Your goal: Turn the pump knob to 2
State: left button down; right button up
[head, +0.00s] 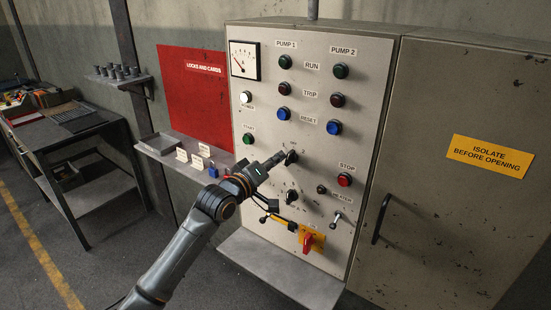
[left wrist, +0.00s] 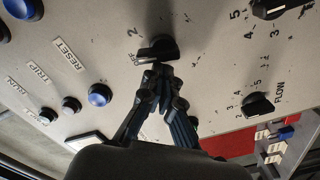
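The pump knob (head: 291,157) is a black selector on the grey control panel (head: 330,255). In the left wrist view the knob (left wrist: 157,49) has a "2" above its left side and an OFF mark at its left. Its light pointer end lies at the OFF mark. My left gripper (head: 281,160) is at the knob from the left. In the left wrist view its fingertips (left wrist: 158,72) are close together at the knob's near edge. They look shut, not straddling the bar; contact is unclear. My right gripper is not in view.
A lower black knob (head: 291,197), a red stop button (head: 345,180), small levers (head: 337,219) and a red switch on a yellow plate (head: 307,243) are nearby. A shelf (head: 165,146) with tags and a blue padlock is at left. A grey ledge (head: 280,270) juts out below.

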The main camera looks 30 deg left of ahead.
pick_arm(q)
jog(key=shift+d+r+p, duration=0.45)
jog(key=shift+d+p, duration=0.3)
